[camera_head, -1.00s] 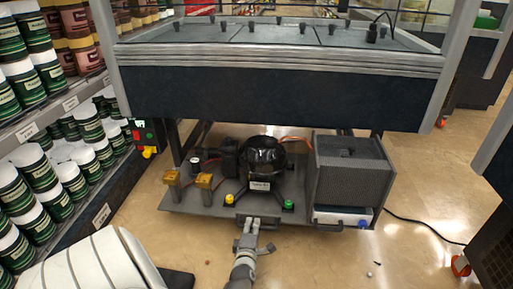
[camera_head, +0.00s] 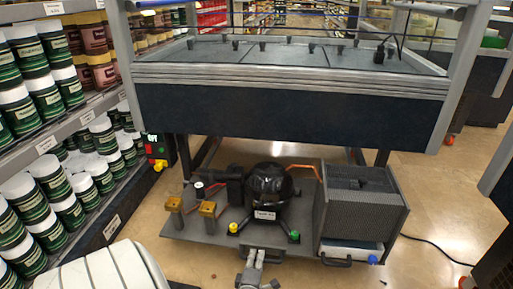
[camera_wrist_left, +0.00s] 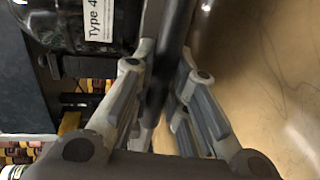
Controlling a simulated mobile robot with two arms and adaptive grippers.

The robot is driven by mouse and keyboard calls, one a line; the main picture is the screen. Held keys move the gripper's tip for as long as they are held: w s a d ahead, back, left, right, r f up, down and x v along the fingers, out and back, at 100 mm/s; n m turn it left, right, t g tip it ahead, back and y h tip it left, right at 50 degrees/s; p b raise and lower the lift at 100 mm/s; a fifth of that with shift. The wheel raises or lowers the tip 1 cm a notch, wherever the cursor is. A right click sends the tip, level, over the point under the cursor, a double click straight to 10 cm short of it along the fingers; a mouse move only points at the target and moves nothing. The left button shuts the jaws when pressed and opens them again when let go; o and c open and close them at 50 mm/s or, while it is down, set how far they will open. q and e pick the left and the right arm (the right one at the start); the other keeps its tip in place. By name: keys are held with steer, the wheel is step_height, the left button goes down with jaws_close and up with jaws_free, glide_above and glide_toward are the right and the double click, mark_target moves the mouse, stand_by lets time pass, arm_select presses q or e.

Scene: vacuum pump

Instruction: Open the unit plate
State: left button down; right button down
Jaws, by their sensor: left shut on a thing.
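The unit plate (camera_head: 190,225) is a flat grey tray, slid out in front of and below the freezer cabinet (camera_head: 290,115). It carries a black round compressor (camera_head: 268,187), a grey box-shaped unit (camera_head: 355,205) and brass fittings. My left gripper (camera_head: 255,258) is at the plate's front edge, shut on the dark front handle (camera_head: 275,252). In the left wrist view, the fingers (camera_wrist_left: 162,85) sit on either side of a dark bar (camera_wrist_left: 176,35), with the compressor's label at the upper left. My right gripper is not seen.
Shelves of jars (camera_head: 50,180) line the left side. A red and green switch box (camera_head: 157,150) hangs near the plate's left. A black cable (camera_head: 435,248) runs over the floor at right. Another dark cabinet stands at the right edge. Floor shows free on both sides of the plate.

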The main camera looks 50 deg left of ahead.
arm_select(q)
steer(key=c, duration=1.4)
jaws_free()
steer(key=shift+s, duration=0.1)
